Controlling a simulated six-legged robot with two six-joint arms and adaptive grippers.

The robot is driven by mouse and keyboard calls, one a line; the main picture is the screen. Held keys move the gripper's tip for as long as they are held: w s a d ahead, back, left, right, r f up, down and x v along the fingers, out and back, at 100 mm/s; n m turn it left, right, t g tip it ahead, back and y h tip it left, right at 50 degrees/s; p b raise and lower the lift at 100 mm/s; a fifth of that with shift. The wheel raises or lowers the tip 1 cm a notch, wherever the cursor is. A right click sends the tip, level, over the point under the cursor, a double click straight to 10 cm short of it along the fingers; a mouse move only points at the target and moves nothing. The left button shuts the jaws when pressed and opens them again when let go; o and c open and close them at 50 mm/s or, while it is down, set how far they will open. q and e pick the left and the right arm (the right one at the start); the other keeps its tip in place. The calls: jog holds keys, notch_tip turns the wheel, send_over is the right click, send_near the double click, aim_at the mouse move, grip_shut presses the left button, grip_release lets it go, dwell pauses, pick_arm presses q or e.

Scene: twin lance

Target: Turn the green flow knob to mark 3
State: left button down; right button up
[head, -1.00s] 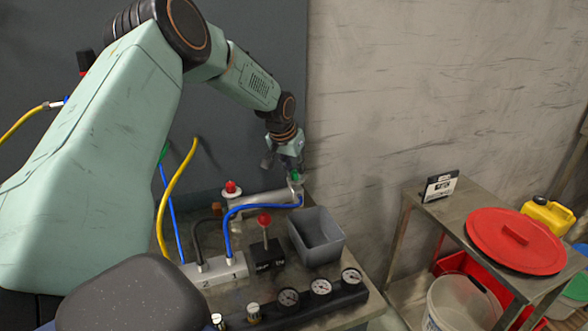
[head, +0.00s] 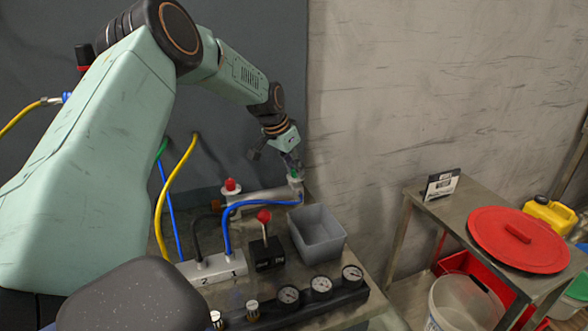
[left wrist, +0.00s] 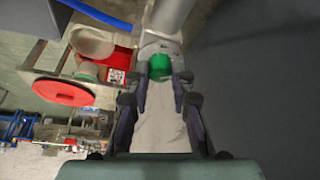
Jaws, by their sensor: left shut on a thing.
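The green flow knob (head: 293,175) sits on top of the end of a grey metal cylinder (head: 262,196) at the back of the bench. My left gripper (head: 292,172) comes down on it from above and is shut on it. In the left wrist view the green knob (left wrist: 160,67) shows between the two fingertips (left wrist: 161,78). The marks around the knob are too small to read. My right gripper is in neither current view.
A blue hose (head: 240,206) runs to the cylinder near the knob. A grey bin (head: 318,240), a red-balled lever (head: 264,217) and several gauges (head: 321,284) stand nearer on the bench. A side table with a red lid (head: 490,245) is at right.

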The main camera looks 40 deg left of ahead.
pick_arm(q)
jog(key=m+h+b, duration=0.1)
jog(key=m, duration=0.2)
jog(key=shift+a+f+b, duration=0.1)
jog(key=shift+f+b, duration=0.05)
jog(key=shift+b, duration=0.25)
jog(key=shift+m+g+h+b, duration=0.4)
jog(key=shift+m+g+h, duration=0.1)
jog(key=shift+m, duration=0.9)
jog(key=c, duration=1.1)
grip_release()
jog(key=shift+w, duration=0.15)
jog(key=shift+c, duration=0.2)
